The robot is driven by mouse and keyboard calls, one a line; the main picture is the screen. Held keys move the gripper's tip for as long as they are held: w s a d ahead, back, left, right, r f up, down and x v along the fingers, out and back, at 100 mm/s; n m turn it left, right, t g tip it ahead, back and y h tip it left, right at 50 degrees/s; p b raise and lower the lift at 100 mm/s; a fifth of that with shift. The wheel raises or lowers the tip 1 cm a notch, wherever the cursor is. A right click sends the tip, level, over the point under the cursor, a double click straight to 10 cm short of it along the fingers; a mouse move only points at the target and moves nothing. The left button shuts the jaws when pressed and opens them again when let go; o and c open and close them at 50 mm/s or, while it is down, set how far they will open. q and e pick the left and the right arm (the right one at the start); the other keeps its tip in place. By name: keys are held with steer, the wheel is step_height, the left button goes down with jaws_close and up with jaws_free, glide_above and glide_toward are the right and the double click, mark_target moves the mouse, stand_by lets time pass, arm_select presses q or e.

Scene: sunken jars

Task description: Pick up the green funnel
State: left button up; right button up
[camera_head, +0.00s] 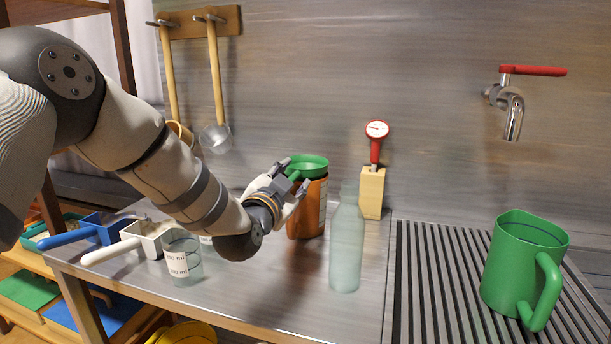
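The green funnel (308,164) sits at the mouth of an orange-brown jar (311,217) on the metal counter, its wide rim showing above the jar. My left gripper (294,179) is at the funnel's near left side, with one finger by the rim's left edge and another in front of the jar's top. The fingers look spread apart; I cannot tell whether they touch the funnel. The funnel's lower part is hidden by the jar and the gripper. My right gripper is not in view.
A frosted bottle (347,248) stands just right of the jar. A wooden block (371,194) with a red dial thermometer (377,140) is behind it. A green jug (523,262) stands on the ribbed drainboard. A beaker (183,262) and scoops lie left, below my arm.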

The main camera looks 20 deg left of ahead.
arm_select(q)
steer(key=shift+w+f, duration=0.3)
steer(key=shift+w, duration=0.2)
steer(key=shift+r, duration=0.15)
jaws_close()
steer(key=shift+r, duration=0.1)
